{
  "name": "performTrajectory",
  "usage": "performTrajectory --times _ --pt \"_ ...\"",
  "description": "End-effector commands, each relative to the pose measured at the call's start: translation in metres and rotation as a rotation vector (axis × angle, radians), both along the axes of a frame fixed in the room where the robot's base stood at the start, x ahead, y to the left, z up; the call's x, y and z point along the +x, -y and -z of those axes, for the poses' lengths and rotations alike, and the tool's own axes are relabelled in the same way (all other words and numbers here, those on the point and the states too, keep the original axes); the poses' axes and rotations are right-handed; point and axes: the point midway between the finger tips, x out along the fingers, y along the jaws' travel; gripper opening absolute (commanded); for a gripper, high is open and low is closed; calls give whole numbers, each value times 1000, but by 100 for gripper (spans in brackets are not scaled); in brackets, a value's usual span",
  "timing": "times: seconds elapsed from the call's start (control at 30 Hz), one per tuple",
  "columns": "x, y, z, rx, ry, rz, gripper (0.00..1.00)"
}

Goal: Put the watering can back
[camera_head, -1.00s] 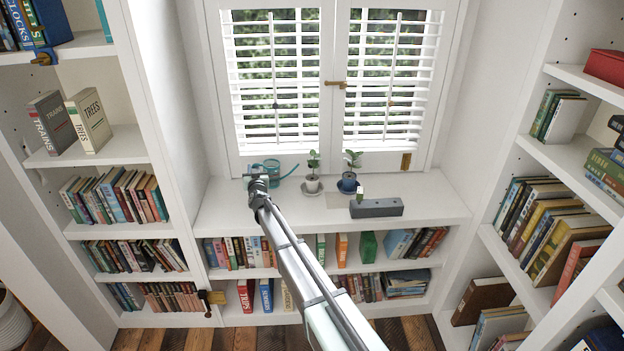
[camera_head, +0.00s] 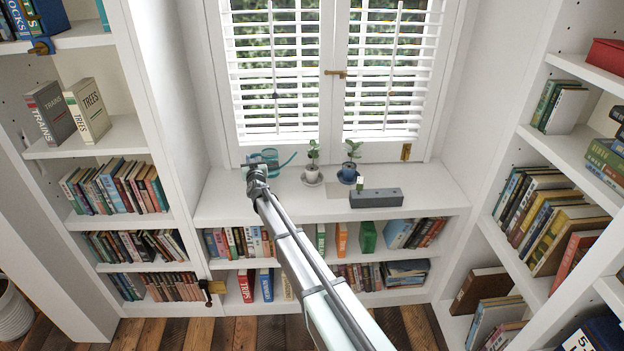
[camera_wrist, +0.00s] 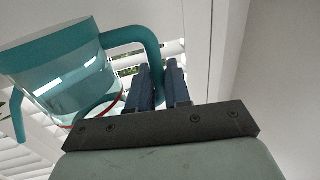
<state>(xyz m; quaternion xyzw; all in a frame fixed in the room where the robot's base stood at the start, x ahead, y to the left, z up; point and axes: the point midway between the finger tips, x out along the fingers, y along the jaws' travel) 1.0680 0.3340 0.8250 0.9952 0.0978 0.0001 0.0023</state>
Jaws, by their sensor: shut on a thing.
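The watering can (camera_head: 268,157) is teal with a clear, glassy-looking body. It is at the left of the white sill in front of the window, and it seems to be just above the sill. My gripper (camera_head: 249,164) is at its left side. In the wrist view the watering can (camera_wrist: 72,88) is tilted at the upper left, with its curved teal handle running down between the dark fingers of my gripper (camera_wrist: 159,72). The gripper is shut on that handle. The underside of the can is hidden from the head camera by my arm.
Two small potted plants, one in a white pot (camera_head: 312,175) and one in a blue pot (camera_head: 348,174), stand right of the can. A grey box (camera_head: 376,198) lies farther right on the sill (camera_head: 430,188). The white side wall and bookshelf (camera_head: 165,100) are close on the left.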

Motion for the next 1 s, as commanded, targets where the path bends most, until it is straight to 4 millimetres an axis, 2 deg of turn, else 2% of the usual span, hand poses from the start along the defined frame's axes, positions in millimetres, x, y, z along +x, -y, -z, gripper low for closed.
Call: performTrajectory --times 0.17,0.6,0.8,1.0 --pt "-18 21 -8 0 6 0 0" --pt "-111 125 -40 0 10 -3 0" --pt "-136 149 -46 -1 2 -1 0" --pt "-140 155 -40 -2 -1 -1 0"
